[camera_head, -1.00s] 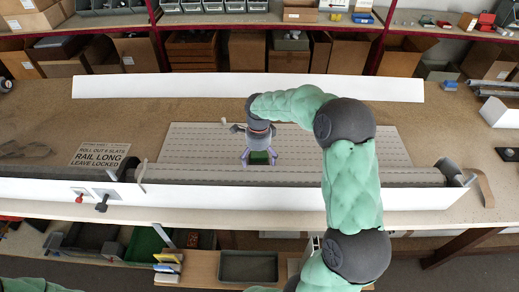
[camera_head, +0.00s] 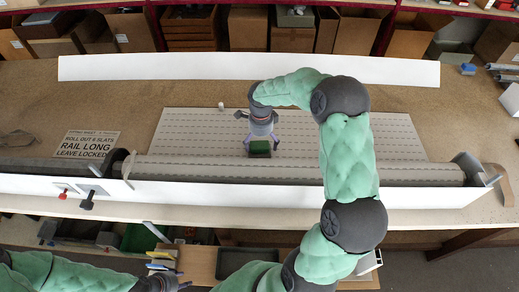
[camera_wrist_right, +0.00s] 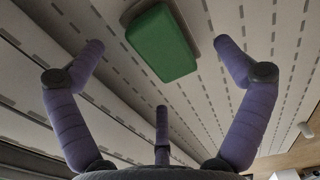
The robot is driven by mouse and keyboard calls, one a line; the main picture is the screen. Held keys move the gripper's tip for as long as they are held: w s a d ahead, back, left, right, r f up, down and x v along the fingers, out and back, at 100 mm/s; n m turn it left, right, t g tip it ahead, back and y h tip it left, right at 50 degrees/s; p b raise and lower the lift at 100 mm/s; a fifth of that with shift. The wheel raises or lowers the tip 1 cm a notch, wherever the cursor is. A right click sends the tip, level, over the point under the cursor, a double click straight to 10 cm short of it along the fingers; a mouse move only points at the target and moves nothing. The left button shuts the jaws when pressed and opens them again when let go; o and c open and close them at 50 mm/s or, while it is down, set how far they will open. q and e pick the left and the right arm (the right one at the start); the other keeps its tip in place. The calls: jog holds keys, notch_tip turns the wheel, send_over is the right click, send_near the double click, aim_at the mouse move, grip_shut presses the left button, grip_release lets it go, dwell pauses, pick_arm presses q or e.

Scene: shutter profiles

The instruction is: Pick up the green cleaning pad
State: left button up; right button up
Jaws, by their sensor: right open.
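The green cleaning pad (camera_head: 259,147) lies on the slatted grey shutter curtain, just behind the rolled part. My right gripper (camera_head: 261,152) points down over the pad. Its purple fingers (camera_wrist_right: 160,50) are spread wide, one on each side of the pad, with clear gaps and no contact visible. A third finger shows low in the middle of the wrist view. My left gripper (camera_head: 172,284) is at the bottom left, below the bench's front edge, and its jaws are unclear.
A long white profile (camera_head: 250,69) lies across the back of the bench. A white front rail (camera_head: 300,196) runs along the near edge, with red and black knobs at left. A printed sign (camera_head: 88,144) lies left of the curtain. A grey tray (camera_head: 240,265) sits below.

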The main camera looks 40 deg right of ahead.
aim_at(260, 147)
jog(key=f, duration=0.3)
jog(key=f+b, duration=0.1)
jog(key=f, duration=0.1)
jog(key=shift+a, duration=0.3)
jog(key=c, duration=1.1)
